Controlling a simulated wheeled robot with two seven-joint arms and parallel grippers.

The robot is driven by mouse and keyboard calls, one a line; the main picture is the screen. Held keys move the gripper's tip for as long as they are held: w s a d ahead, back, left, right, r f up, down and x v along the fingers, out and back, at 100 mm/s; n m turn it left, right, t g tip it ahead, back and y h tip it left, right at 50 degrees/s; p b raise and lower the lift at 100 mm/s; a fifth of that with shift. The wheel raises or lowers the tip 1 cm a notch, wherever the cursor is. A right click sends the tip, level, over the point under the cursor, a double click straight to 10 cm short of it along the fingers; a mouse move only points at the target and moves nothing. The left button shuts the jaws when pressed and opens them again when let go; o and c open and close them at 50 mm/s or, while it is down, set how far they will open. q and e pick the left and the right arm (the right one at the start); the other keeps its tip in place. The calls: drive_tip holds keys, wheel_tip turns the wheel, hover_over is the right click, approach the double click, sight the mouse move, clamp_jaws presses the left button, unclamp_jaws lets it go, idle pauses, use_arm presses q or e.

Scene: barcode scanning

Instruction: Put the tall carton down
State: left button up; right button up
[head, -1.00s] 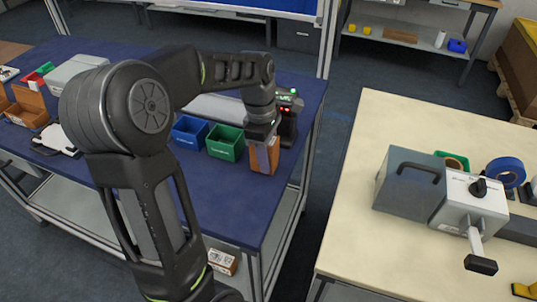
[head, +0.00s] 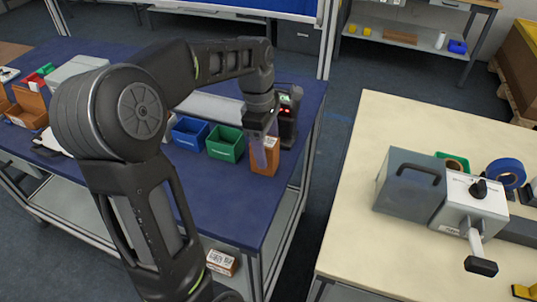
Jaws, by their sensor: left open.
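The tall carton (head: 266,164) is brown with a white label near its top. It stands upright on the blue table (head: 215,200), close to the right edge. My left gripper (head: 262,150) is open at the carton's upper part, with a finger in front of its near face. Whether the fingers touch the carton I cannot tell. The black scanner (head: 288,115) with green and red lights stands just behind the carton. My right gripper is not in view.
A green bin (head: 226,145) and a blue bin (head: 189,133) stand left of the carton. A small carton (head: 222,262) lies on the lower shelf. A cream table (head: 350,200) with a grey machine (head: 408,185) is at the right, across a gap.

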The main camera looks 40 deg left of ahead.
use_arm(q)
drive_tip(key=r, duration=0.5)
drive_tip(key=a+r+p, duration=0.1)
drive_tip(key=r, duration=0.2)
drive_tip(key=shift+s+r, duration=0.15)
drive_tip(key=shift+r, duration=0.2)
idle(0.3)
